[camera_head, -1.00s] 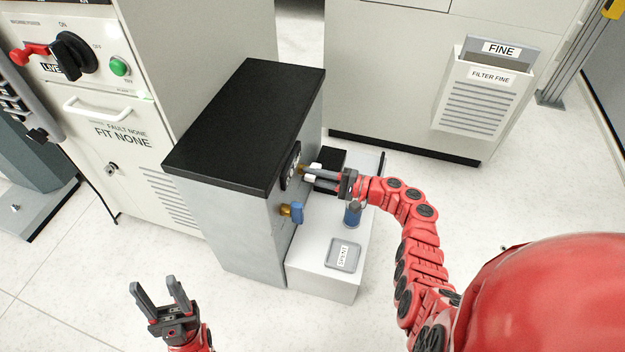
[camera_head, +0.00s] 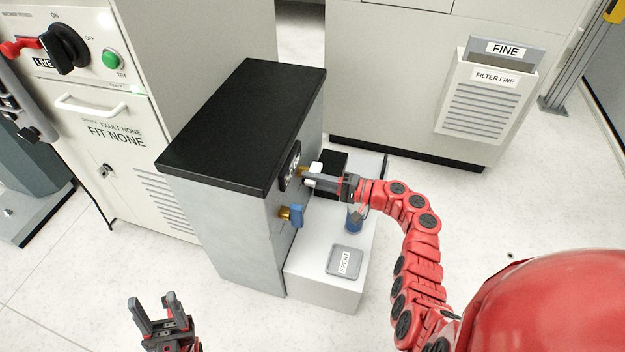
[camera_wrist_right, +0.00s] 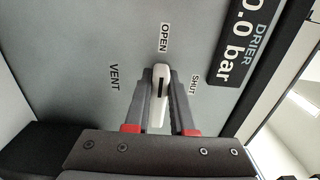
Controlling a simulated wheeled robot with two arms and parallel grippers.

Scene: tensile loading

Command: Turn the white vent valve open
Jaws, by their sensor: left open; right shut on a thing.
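The white vent valve handle (camera_wrist_right: 160,88) shows in the right wrist view between the fingers of my right gripper (camera_wrist_right: 160,105), which is shut on it. The handle points up toward the OPEN label (camera_wrist_right: 164,38); the SHUT label (camera_wrist_right: 195,85) is to its right and the VENT label (camera_wrist_right: 114,77) to its left. In the head view my right gripper (camera_head: 322,181) reaches the side of the grey cabinet with a black top (camera_head: 245,125), and the white handle (camera_head: 315,168) shows beside it. My left gripper (camera_head: 157,312) is open and empty, low at the left.
A blue valve handle (camera_head: 295,214) on a brass fitting sits below the white one. A pale step (camera_head: 318,285) holds a SPENT tray (camera_head: 345,261) and a blue-based cylinder (camera_head: 355,217). A display (camera_wrist_right: 243,40) reads 0.0 bar DRIER. Floor around the left gripper is clear.

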